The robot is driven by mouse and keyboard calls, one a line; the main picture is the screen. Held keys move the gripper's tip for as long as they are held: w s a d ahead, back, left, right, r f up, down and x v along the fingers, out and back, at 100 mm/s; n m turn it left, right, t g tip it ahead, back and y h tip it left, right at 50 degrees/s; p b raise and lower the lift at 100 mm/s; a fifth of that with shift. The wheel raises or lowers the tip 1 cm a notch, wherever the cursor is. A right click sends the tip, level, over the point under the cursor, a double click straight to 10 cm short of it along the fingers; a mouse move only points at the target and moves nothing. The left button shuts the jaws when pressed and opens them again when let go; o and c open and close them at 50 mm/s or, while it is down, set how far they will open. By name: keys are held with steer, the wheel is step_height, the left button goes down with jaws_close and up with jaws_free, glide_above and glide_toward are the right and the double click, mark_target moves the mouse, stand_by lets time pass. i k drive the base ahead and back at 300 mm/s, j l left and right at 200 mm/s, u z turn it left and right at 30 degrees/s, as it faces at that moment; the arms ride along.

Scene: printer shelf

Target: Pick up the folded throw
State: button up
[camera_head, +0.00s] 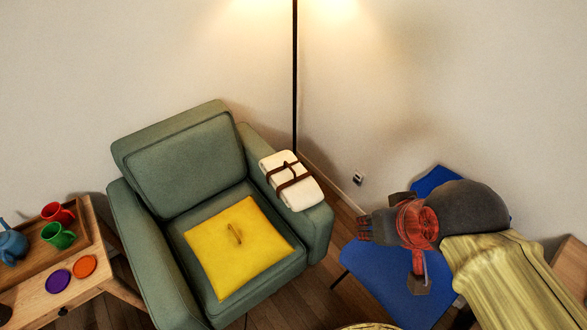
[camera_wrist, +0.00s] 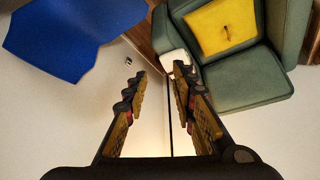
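The folded throw (camera_head: 291,180) is a white bundle with brown straps, lying on the right armrest of the green armchair (camera_head: 320,222). In the wrist view a white part of it (camera_wrist: 175,64) shows beside the armrest, partly hidden by a finger. My gripper (camera_head: 378,226) is to the right of the throw in the head view, apart from it and over the blue chair. In the wrist view my gripper (camera_wrist: 160,75) has its two fingers spread with nothing between them.
A yellow cushion (camera_head: 237,250) lies on the armchair seat. A blue chair (camera_head: 382,280) stands under my arm. A floor lamp pole (camera_head: 295,85) rises behind the throw. A wooden side table (camera_head: 40,300) with cups stands at left.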

mark_target(297, 187)
steer(key=j+z, duration=0.35)
steer(key=k+j+z, duration=0.2)
steer(key=j+z, duration=0.15)
steer(key=j, duration=0.15)
